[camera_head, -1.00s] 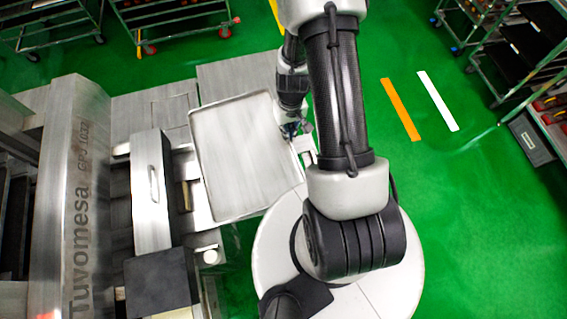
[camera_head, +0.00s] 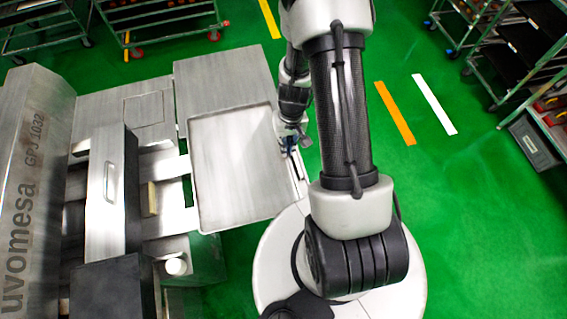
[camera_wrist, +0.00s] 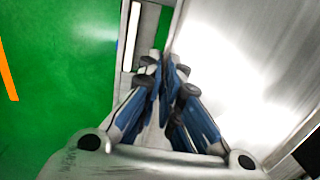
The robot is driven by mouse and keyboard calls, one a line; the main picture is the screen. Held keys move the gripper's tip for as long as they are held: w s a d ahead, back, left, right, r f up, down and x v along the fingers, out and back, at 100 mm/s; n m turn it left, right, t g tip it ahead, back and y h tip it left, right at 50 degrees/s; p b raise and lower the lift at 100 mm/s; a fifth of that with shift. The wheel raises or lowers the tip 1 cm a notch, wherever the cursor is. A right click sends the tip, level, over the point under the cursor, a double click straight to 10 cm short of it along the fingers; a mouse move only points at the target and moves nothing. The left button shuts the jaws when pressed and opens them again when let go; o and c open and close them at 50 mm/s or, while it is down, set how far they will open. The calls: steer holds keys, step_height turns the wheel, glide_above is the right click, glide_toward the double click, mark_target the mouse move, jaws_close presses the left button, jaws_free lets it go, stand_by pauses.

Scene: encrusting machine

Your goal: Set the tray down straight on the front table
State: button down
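The tray (camera_head: 237,200) is a shallow, light metal rectangle with a low rim, seen from above in the head view. It lies level or nearly so, its far end overlapping the grey front table (camera_head: 222,80) in the picture. I cannot tell whether it touches the table. My gripper (camera_head: 291,142) is at the tray's right edge. In the wrist view the blue-and-black fingers (camera_wrist: 167,85) are close together at the rim of the tray (camera_wrist: 235,65). The fingers hide the exact grip point.
The encrusting machine (camera_head: 30,180) stands at the left, with a dark block (camera_head: 112,290) and a small white cylinder (camera_head: 176,266) near the tray's left side. Racks stand at the far left and right (camera_head: 530,140). Green floor right of my arm is clear.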

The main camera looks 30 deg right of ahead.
step_height(320, 180, down, 10)
steer(key=b, duration=0.4)
steer(key=shift+f, duration=0.15)
steer(key=shift+f+b, duration=0.25)
steer(key=shift+b, duration=0.05)
steer(key=c, duration=1.8)
jaws_free()
steer(key=shift+r, duration=0.1)
steer(key=shift+r, duration=0.1)
